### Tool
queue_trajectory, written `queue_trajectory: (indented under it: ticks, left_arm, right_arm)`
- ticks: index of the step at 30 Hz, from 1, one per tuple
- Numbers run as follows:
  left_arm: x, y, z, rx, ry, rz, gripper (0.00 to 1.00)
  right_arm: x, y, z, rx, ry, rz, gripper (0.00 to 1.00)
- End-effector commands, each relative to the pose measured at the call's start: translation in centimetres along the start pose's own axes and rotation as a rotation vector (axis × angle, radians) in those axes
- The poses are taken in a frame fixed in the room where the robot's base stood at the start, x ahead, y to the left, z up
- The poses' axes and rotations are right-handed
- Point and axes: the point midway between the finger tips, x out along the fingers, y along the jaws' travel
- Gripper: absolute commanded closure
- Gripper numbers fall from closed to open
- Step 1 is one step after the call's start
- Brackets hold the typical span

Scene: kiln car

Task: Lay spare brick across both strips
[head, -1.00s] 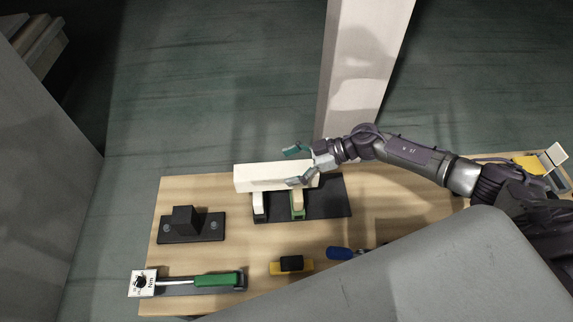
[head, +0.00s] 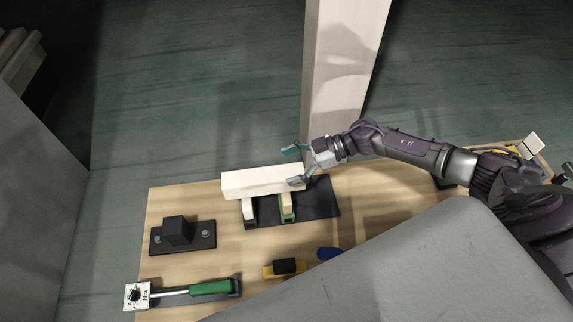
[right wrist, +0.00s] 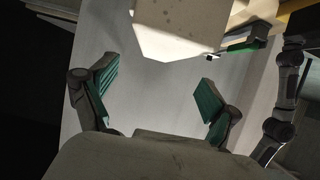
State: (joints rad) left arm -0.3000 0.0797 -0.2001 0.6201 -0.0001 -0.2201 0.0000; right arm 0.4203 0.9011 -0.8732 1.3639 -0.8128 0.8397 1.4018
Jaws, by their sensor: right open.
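The spare brick (head: 262,182), a long cream-white block, lies level across the tops of two strips on a dark plate (head: 323,197). The left strip (head: 249,210) is white with a dark base; the right strip (head: 287,205) is cream with green. My right gripper (head: 295,165) is open at the brick's right end, its teal-padded fingers spread. In the right wrist view the brick's end (right wrist: 180,35) is just beyond the open fingers (right wrist: 157,75), with nothing held between them. The contact under the brick is partly hidden. My left gripper is out of view.
A blue handle (head: 328,253) is partly hidden. A pale post (head: 340,80) rises behind.

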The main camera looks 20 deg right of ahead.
Motion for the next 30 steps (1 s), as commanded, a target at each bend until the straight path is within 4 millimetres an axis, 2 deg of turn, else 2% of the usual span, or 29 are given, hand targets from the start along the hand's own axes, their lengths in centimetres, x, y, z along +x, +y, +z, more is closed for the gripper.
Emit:
queue_trajectory:
  ticks: [12, 25, 30]
  left_arm:
    - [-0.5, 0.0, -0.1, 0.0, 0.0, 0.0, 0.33]
    - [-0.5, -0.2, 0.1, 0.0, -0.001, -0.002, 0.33]
    - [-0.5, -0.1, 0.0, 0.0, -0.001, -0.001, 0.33]
  right_arm:
    - [-1.6, 0.0, 0.0, 0.0, 0.0, 0.0, 0.12]
    - [-1.9, 0.0, 0.0, 0.0, 0.0, 0.0, 0.12]
    - [-3.9, 0.0, 0.1, 0.001, -0.003, 0.002, 0.12]
